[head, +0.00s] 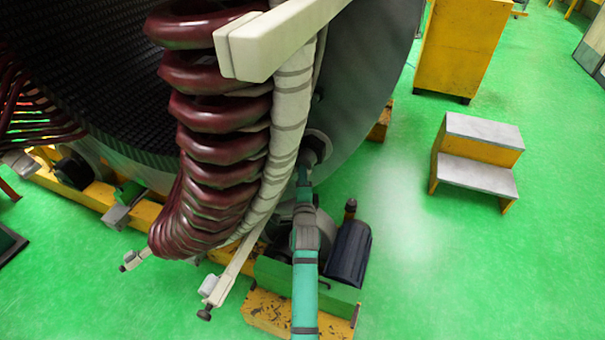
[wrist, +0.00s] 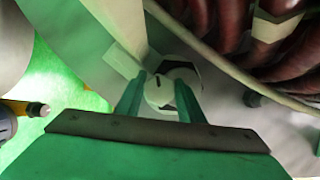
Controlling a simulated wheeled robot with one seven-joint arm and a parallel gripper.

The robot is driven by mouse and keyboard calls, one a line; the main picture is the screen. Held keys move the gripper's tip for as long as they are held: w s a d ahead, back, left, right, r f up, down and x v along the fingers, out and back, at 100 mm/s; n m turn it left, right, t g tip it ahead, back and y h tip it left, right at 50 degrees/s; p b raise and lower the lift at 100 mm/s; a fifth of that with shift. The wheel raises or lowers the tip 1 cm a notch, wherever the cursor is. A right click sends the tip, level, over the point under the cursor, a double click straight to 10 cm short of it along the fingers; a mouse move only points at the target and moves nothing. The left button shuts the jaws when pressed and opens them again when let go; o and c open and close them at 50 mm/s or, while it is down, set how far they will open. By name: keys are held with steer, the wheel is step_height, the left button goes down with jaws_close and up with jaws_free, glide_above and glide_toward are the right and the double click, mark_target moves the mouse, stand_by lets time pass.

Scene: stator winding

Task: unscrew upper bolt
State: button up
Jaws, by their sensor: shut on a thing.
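My gripper (head: 303,178) reaches up in the head view to the lower edge of the large round stator, just right of the white wrapped ring. In the wrist view its two green fingers (wrist: 162,98) are shut on a pale round bolt head (wrist: 159,88) with a dark slot. The bolt sits at a dark-edged opening beside a pale bar (wrist: 128,45). In the head view the bolt is hidden behind my gripper and too small to make out.
Dark red coils (head: 215,150) and a white beam (head: 280,38) stand close on the left. A green motor base (head: 335,292) lies below. A two-step stool (head: 475,160) and yellow cabinet (head: 462,45) are at right. The green floor between is clear.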

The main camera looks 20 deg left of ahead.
steer(key=n+g+h, duration=0.1)
steer(key=n, duration=0.1)
steer(key=n+h, duration=0.1)
steer(key=n, duration=0.2)
steer(key=shift+d+f+g, duration=0.1)
steer(key=shift+f+g, duration=0.05)
steer(key=shift+g, duration=0.25)
steer(key=n+g+h, duration=0.1)
steer(key=n+h, duration=0.1)
steer(key=n, duration=0.2)
steer(key=shift+d+f+n, duration=0.1)
steer(key=shift+d+n, duration=0.05)
steer(key=shift+n, duration=0.25)
steer(key=o, duration=1.1)
steer(key=shift+c, duration=0.2)
steer(key=shift+s, duration=0.15)
steer(key=v, duration=1)
steer(key=shift+s+r, duration=0.2)
steer(key=shift+r, duration=0.05)
